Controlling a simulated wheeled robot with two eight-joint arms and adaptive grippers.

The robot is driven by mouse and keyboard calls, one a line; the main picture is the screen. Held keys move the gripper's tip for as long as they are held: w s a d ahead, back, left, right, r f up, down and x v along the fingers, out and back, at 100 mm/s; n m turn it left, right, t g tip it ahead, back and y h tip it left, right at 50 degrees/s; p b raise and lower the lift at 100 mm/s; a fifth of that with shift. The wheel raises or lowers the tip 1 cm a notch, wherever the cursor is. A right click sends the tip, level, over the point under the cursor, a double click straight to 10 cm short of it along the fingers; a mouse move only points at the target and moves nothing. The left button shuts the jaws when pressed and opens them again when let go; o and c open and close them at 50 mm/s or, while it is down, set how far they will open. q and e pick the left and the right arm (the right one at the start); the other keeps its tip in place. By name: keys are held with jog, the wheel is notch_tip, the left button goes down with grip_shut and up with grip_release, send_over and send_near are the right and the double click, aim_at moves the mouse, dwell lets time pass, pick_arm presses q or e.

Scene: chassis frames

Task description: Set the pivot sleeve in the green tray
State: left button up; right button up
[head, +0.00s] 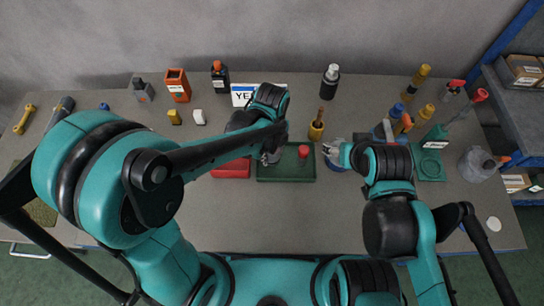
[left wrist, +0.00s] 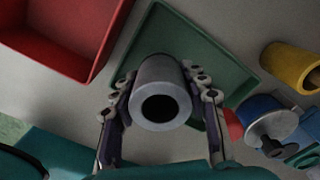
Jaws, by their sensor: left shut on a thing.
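The pivot sleeve is a grey cylinder with a dark bore (left wrist: 160,92), seen end-on in the left wrist view. My left gripper (left wrist: 160,100) is shut on it, with one finger on each side. In the head view my left gripper (head: 270,155) is at the left part of the green tray (head: 285,174), and the sleeve is mostly hidden by the arm. The green tray (left wrist: 185,35) shows behind the sleeve in the left wrist view; I cannot tell whether they touch. My right gripper (head: 335,152) is right of the tray, its jaw state unclear.
A red-topped item (head: 303,151) stands at the tray's right part. A red tray (head: 232,169) lies left of it. A yellow holder (head: 316,131) stands behind. A blue part with a metal top (left wrist: 268,118) is close on the right. The front bench is clear.

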pick_arm(q)
jog(key=shift+f+b, duration=0.35)
jog(key=shift+f, duration=0.95)
jog(key=shift+f, duration=0.15)
jog(key=o, duration=1.4)
jog(key=shift+c, duration=0.2)
